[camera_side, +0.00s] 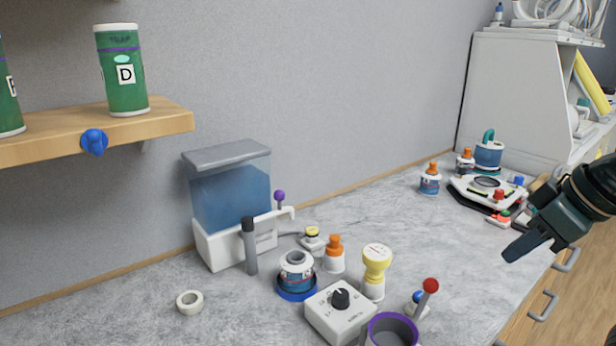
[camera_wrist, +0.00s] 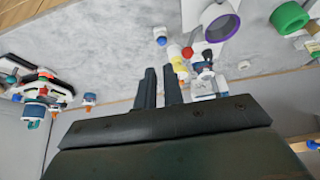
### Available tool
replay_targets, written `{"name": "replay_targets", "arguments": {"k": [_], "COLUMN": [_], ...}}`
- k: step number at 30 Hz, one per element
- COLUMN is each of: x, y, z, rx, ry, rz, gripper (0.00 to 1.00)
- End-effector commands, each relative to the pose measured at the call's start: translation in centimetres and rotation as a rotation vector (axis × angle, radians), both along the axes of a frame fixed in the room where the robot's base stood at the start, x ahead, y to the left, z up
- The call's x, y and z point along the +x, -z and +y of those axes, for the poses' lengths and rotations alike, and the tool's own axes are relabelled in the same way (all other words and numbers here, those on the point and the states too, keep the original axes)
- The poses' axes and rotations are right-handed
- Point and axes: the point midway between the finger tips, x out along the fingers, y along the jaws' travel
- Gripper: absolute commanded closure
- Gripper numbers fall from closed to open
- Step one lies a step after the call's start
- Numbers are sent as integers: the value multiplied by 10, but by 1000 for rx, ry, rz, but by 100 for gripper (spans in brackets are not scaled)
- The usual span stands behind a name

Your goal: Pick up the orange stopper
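Two bottles with orange tops, a nearer one (camera_side: 430,178) and a farther one (camera_side: 465,160), stand at the back right. My gripper (camera_side: 530,243) is in the air at the right, well away from the stopper. In the wrist view its two fingers (camera_wrist: 160,88) are apart with nothing between them.
A white dial box (camera_side: 340,312), a purple-rimmed cup (camera_side: 392,328) and a red-knobbed lever (camera_side: 429,290) stand at the front. A water tank (camera_side: 232,195) is behind left, below a shelf (camera_side: 100,132). The middle right of the counter (camera_side: 420,225) is clear.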

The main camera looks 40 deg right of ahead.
Motion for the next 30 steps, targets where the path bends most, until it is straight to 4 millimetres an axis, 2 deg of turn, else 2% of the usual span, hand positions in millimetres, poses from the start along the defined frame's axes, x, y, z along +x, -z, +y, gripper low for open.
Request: {"name": "replay_targets", "arguments": {"k": [1,5,14,20,26,30], "x": [0,0,0,9,37,65], "y": [0,0,0,-5,-18,-28], "z": [0,0,0,2,8,12], "rx": [0,0,0,-6,-20,-31], "ry": [0,0,-1,-28,-111,-197], "rz": [0,0,0,9,30,49], "gripper": [80,55,54,54,54,54]}}
